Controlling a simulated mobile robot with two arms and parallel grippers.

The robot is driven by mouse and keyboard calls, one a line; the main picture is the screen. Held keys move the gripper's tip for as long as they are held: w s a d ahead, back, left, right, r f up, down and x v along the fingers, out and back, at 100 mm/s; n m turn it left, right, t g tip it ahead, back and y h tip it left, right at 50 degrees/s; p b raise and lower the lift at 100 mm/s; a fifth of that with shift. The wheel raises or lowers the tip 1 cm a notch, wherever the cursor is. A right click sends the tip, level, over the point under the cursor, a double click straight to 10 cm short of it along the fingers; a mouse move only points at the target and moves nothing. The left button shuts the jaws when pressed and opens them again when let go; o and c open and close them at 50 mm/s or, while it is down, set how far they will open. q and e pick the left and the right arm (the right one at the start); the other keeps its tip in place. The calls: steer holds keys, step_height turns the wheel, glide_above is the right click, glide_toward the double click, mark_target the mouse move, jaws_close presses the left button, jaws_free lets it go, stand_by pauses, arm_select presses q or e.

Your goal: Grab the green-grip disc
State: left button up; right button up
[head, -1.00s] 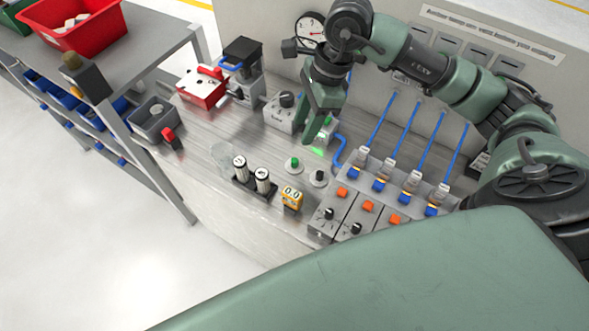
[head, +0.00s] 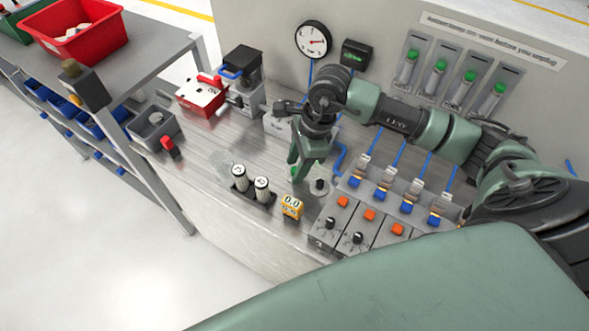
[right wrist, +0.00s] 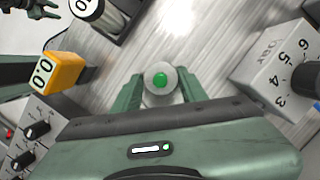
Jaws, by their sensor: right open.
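The green-grip disc (right wrist: 160,80) is a pale round disc with a green knob on top, resting on the metallic bench. In the right wrist view it lies between the tips of my right gripper (right wrist: 162,91), with a finger on either side. The fingers are open; I cannot tell whether they touch the disc. In the head view my right gripper (head: 300,169) points down at the disc's spot and mostly hides it. A dark green piece at the top left corner of the right wrist view looks like my left gripper (right wrist: 30,8); its jaws are unclear.
A black-knobbed disc (head: 319,187) stands close to the right of my gripper. Two labelled cylinders (head: 251,183) and a yellow 0.0 meter (head: 291,207) are nearby.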

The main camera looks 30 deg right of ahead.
jaws_close()
steer(key=shift+r, duration=0.1)
